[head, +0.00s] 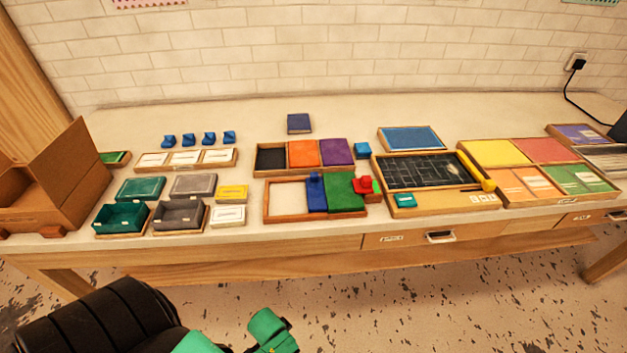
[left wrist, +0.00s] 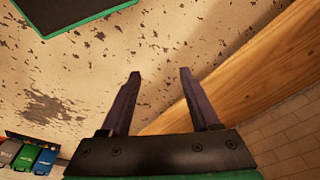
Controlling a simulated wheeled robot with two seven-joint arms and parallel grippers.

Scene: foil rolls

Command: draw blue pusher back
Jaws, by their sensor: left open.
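A blue panel with a small upright blue knob, which looks like the blue pusher (head: 316,196), sits in a shallow wooden tray (head: 284,216) near the table's front edge. A green panel (head: 342,193) lies against its right side, with a red knob piece (head: 362,185) at that panel's right. The tray's left part is bare. My left arm's green end part (head: 271,331) is low in the head view, in front of the table and apart from the tray. In the left wrist view my left gripper (left wrist: 160,74) is open and empty over the floor. My right gripper is not in view.
Behind the tray is a board with black, orange and purple panels (head: 303,153). Green and grey boxes (head: 121,217) stand left, a chalkboard tray (head: 420,172) right. A wooden beam (left wrist: 247,75) runs beside the left gripper; coloured bins (left wrist: 26,157) stand farther off.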

